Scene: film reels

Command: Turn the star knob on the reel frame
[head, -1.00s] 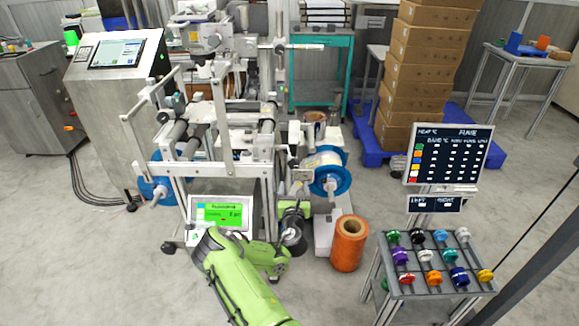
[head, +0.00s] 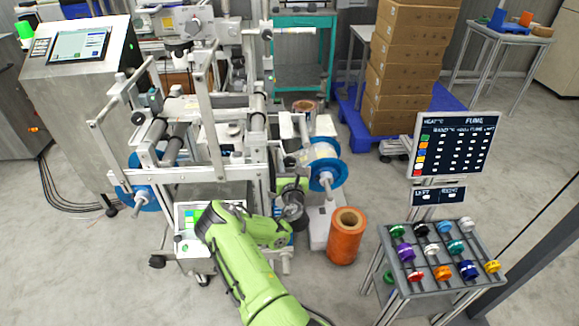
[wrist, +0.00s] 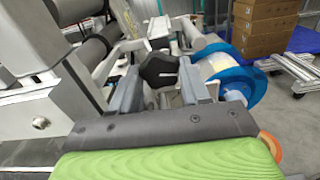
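A black star knob (wrist: 158,69) shows in the wrist view, ahead of my gripper and framed between its two grey fingers. My gripper (wrist: 160,88) is open, with a wide gap between the fingertips. I cannot tell whether either finger touches the knob. The reel frame (head: 215,165) stands left of centre in the head view. A blue-flanged reel (head: 325,174) with pale film is on its right side, and it also shows right of my gripper in the wrist view (wrist: 238,75). In the head view my green arm reaches to the frame's front; the knob cannot be made out there.
An orange roll (head: 346,237) stands on the floor right of my arm. A rack of coloured spools (head: 440,270) and a dark board (head: 455,144) are at the right. Stacked cartons (head: 405,60) stand at the back.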

